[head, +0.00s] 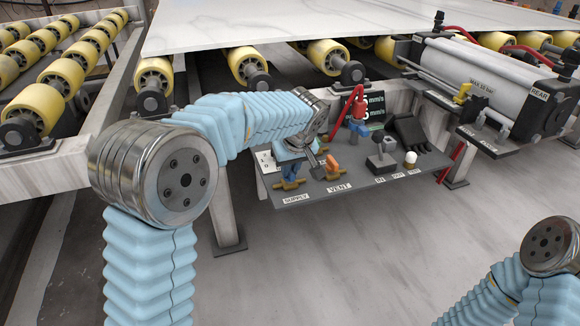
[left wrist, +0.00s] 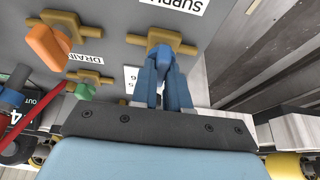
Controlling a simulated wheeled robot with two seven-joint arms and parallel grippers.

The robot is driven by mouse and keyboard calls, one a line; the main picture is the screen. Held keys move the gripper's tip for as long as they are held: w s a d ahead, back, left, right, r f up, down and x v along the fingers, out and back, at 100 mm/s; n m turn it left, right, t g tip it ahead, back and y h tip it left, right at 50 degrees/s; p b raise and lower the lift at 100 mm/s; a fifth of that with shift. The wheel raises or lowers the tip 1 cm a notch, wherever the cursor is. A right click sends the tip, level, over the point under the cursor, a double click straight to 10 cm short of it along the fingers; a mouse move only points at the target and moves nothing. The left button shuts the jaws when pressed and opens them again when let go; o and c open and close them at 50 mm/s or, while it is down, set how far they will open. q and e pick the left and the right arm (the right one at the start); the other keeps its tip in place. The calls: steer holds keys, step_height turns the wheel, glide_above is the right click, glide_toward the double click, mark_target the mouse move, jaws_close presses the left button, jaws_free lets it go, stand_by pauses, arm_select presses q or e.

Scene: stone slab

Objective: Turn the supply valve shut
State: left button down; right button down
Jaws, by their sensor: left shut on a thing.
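The supply valve has a blue handle (left wrist: 162,53) on a brass body (left wrist: 185,47), beside a SUPPLY label (left wrist: 172,5). In the head view its brass body (head: 287,184) shows at the left end of the grey panel, above the same label (head: 296,198). My left gripper (left wrist: 162,72) is shut on the blue handle, with one blue finger on each side of it. In the head view my left gripper (head: 292,160) reaches over the valve and hides most of the handle. The handle's exact angle is hard to tell. My right gripper is out of view.
The orange vent handle (head: 332,165) stands close right of the supply valve. A green handle (left wrist: 83,91) by the DRAIN label is also near. A stone slab (head: 300,25) rests on yellow rollers behind.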

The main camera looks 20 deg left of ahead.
arm_select(q)
steer(key=c, duration=1.1)
jaws_free()
steer(key=p+v, duration=0.1)
steer(key=v, duration=1.2)
steer(key=shift+d+r+p, duration=0.1)
steer(key=shift+r+p, duration=0.2)
steer(key=shift+r, duration=0.05)
